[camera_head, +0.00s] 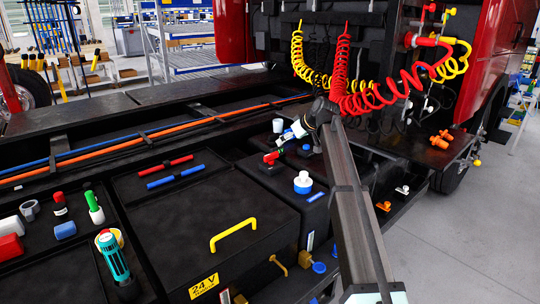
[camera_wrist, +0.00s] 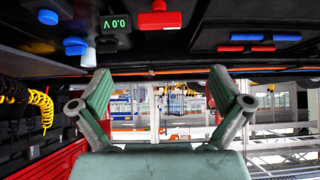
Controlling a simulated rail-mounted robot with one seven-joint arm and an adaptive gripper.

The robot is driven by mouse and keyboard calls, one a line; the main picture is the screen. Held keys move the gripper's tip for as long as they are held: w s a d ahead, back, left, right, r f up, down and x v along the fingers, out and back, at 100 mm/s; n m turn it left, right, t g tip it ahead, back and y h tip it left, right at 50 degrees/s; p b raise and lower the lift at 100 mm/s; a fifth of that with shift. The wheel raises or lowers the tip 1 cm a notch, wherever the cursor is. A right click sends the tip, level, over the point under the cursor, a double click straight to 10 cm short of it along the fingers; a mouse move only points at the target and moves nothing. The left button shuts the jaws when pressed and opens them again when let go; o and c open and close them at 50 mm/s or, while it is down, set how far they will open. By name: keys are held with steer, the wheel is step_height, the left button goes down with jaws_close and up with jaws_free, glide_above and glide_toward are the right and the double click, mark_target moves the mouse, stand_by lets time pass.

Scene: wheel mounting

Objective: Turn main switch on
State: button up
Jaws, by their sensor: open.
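The main switch, seemingly the red switch (camera_head: 272,158), stands on the black box beside the battery lid in the head view. In the wrist view a red switch (camera_wrist: 158,18) with a brighter red top shows at the upper edge, beside a green display (camera_wrist: 115,23) reading 0.0 V. The fingertips are small in the head view.
A white-and-blue cap (camera_head: 303,182) stands right of the switch. Red and blue bars (camera_head: 172,170) and a yellow handle (camera_head: 233,235) lie on the black lid. Red and yellow coiled hoses (camera_head: 375,95) hang behind my arm. Orange and blue lines (camera_head: 130,140) run along the frame.

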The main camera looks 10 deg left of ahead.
mark_target(272, 154)
steer(key=p+x, duration=0.3)
steer(key=x, duration=1.2)
steer(key=shift+f, duration=0.2)
steer(key=c, duration=1)
